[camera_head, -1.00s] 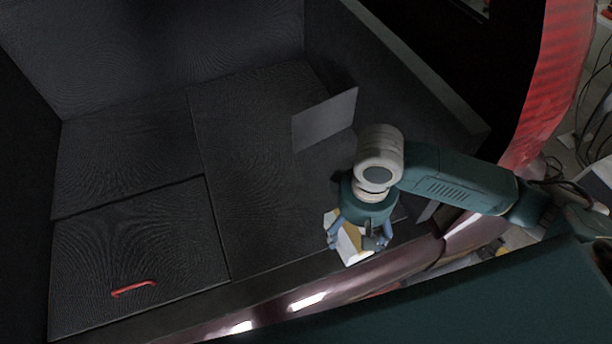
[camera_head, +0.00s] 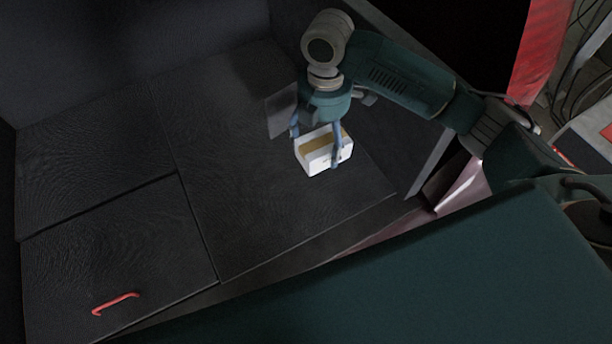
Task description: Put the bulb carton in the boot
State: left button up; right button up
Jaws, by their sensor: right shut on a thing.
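The bulb carton (camera_head: 318,157) is a small white box with a tan-yellow top. It is inside the boot (camera_head: 215,190), over the right part of the dark boot floor. My right gripper (camera_head: 320,143) is shut on the carton from above, with a blue finger on either side. I cannot tell whether the carton's underside touches the floor. My left gripper is not in view.
A grey upright panel (camera_head: 281,112) stands just behind and left of my right gripper. A red handle (camera_head: 115,303) lies on the floor panel at the front left. The boot sill (camera_head: 330,238) runs along the front.

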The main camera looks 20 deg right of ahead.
send_over(319, 187)
notch_tip(319, 187, down, 12)
jog(key=shift+w+a, duration=0.1)
jog(key=shift+f, duration=2.4)
jog(key=shift+f, duration=0.2)
jog(key=o, duration=1.2)
jog(key=shift+o, duration=0.2)
jog(key=shift+r, duration=0.1)
notch_tip(319, 187, up, 12)
